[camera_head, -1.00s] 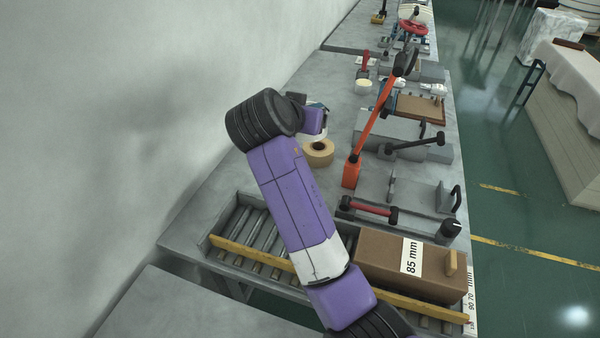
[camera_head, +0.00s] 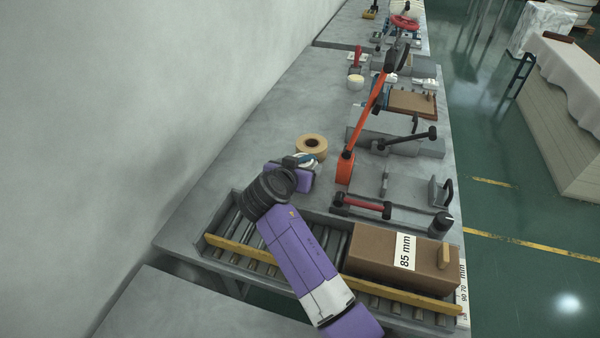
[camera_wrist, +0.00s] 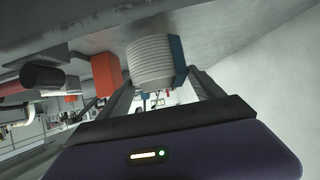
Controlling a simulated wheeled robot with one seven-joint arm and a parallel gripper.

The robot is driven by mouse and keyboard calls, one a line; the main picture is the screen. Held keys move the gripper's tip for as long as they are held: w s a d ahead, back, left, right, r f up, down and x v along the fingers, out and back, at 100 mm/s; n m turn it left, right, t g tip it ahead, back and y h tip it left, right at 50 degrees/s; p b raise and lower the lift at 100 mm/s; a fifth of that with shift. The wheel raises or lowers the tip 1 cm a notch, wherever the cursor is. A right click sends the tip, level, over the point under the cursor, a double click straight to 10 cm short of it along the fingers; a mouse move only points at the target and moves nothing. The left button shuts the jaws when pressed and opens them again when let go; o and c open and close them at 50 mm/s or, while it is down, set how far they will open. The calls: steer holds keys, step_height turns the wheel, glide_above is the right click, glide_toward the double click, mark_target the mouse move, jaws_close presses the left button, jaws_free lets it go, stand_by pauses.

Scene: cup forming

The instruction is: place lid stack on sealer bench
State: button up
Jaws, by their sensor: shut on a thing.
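The lid stack is a pale, ridged cylinder with a blue piece at one side. In the wrist view the lid stack (camera_wrist: 150,62) sits between the two fingers of my gripper (camera_wrist: 161,75), which is shut on it. In the head view my gripper (camera_head: 303,164) is over the grey bench (camera_head: 235,150), just in front of the tape roll; the wrist hides most of the stack. The bench surface lies close behind the stack in the wrist view, but I cannot tell whether they touch. An orange-handled lever press (camera_head: 346,165) stands to the right of my gripper.
A tan tape roll (camera_head: 312,146) lies just behind my gripper. A roller tray with a yellow rail (camera_head: 240,250) runs along the near end, holding a brown box marked 85 mm (camera_head: 375,262). A red-handled bar (camera_head: 362,206) is at right. The bench's left side is clear.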

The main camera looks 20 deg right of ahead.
steer(key=shift+f, duration=1.3)
steer(key=shift+f, duration=0.15)
steer(key=o, duration=1.3)
steer(key=shift+o, duration=0.2)
steer(key=shift+a+r, duration=0.1)
steer(key=shift+r, duration=0.2)
steer(key=p+v, duration=0.6)
steer(key=v, duration=0.5)
steer(key=shift+s+a+p, duration=0.1)
steer(key=shift+s+p, duration=0.2)
steer(key=shift+s+a, duration=0.1)
